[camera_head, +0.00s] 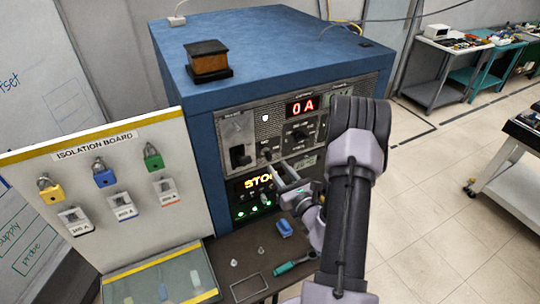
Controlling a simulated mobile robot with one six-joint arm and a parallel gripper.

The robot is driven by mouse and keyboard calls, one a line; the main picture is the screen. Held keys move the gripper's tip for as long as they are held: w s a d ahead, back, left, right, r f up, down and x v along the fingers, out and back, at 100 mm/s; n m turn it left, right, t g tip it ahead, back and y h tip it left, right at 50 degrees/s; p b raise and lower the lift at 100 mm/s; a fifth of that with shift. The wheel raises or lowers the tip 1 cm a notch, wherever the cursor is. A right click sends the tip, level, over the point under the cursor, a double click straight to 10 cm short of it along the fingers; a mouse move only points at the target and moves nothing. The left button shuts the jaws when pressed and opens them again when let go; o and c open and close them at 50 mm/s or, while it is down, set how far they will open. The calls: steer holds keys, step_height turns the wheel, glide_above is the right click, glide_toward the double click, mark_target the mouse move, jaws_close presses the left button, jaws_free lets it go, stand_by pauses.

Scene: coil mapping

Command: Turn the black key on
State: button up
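The blue cabinet (262,50) has a grey front panel with a red display reading "0 A" (302,106). Small black knobs (267,153) sit on the panel, and a dark switch (240,156) is at its left. I cannot tell which small black part is the black key. Below is a dark strip with a yellow lit sign (258,182) starting "STO", its rest hidden, and several green lights. My gripper (284,184) is in front of this strip, at the sign's right end. Whether its fingers are open, or touch anything, is unclear.
A white isolation board (112,190) with coloured padlocks and tags stands at the left. The dark ledge (238,252) below the panel holds a blue block (285,227) and a teal-handled tool (290,267). A brown box (208,60) sits on the cabinet. Open floor lies at the right.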

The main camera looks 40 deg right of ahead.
mark_target(271, 159)
steer(key=x, duration=0.6)
steer(key=shift+w+a+p, duration=0.1)
steer(key=shift+p, duration=0.3)
steer(key=shift+c, duration=0.4)
jaws_close()
